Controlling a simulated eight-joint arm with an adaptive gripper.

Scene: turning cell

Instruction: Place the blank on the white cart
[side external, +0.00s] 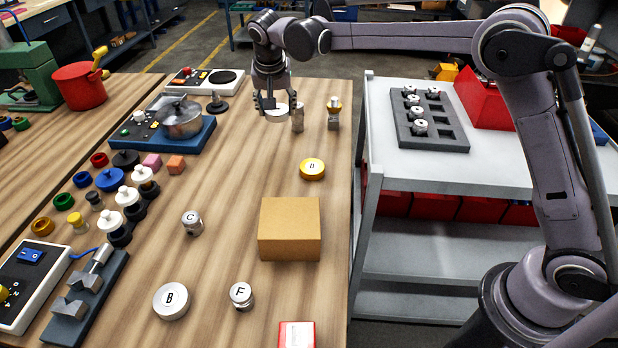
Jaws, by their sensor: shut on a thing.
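My gripper (273,102) points down over the far part of the wooden table, near its right edge. It is shut on a pale round piece, likely the blank (279,111), partly covered by the fingers. I cannot tell whether the piece touches the tabletop. The white cart (378,122) stands to the right of the table, across a narrow gap. Its top carries a dark grey tray (445,135) with several small metal pieces and some empty pockets.
A yellow disc (312,168) and a cardboard box (289,229) are nearer. A red bin (487,101) is on the cart; its near top is clear.

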